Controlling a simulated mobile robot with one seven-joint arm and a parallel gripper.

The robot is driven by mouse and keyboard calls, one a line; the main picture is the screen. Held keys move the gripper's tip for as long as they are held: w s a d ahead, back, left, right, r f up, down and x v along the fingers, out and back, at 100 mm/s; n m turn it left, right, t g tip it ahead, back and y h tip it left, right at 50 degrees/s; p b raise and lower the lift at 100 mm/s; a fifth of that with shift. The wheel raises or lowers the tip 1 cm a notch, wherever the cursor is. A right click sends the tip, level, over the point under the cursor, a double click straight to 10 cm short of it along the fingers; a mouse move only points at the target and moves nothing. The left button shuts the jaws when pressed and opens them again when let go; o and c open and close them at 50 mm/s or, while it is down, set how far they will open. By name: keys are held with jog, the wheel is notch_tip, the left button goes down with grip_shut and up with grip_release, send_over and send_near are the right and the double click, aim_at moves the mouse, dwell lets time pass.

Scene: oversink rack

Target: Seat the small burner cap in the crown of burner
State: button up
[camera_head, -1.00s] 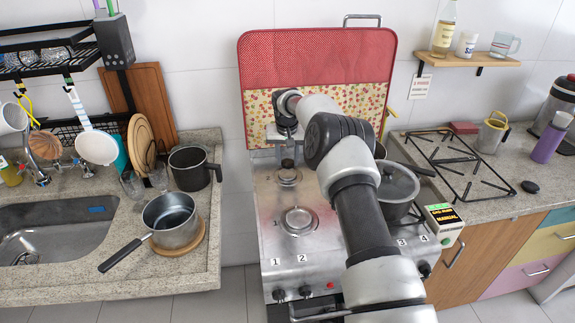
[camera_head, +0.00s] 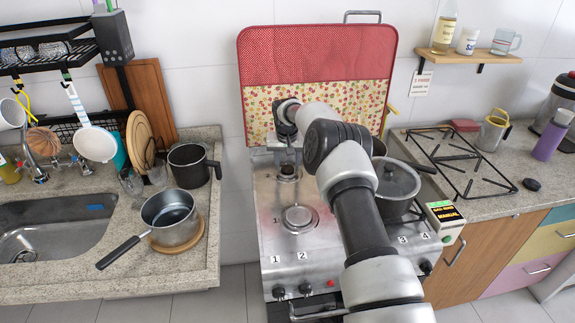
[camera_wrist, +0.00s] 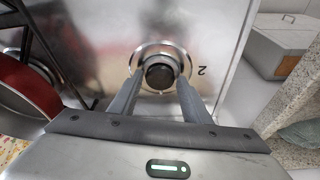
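The small burner cap (camera_wrist: 160,75) is a dark round disc. In the wrist view it appears centred in the silver crown of burner 2 (camera_wrist: 180,55), near the printed "2". In the head view the cap (camera_head: 287,170) is low on the rear left burner (camera_head: 288,178). My gripper (camera_wrist: 159,82) points down over it with one finger on each side. The fingers look open, with a narrow strip of bright metal between them and the cap. The cap looks about level, but its contact with the crown cannot be made out. My gripper also shows in the head view (camera_head: 287,158).
The front left burner (camera_head: 299,218) is uncovered. A lidded pot (camera_head: 397,185) stands on the right of the stove, close to my arm. A red pan (camera_wrist: 22,95) is at the left in the wrist view. A red patterned panel (camera_head: 316,60) rises behind the stove.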

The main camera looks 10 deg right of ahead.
jog(key=shift+o, duration=0.9)
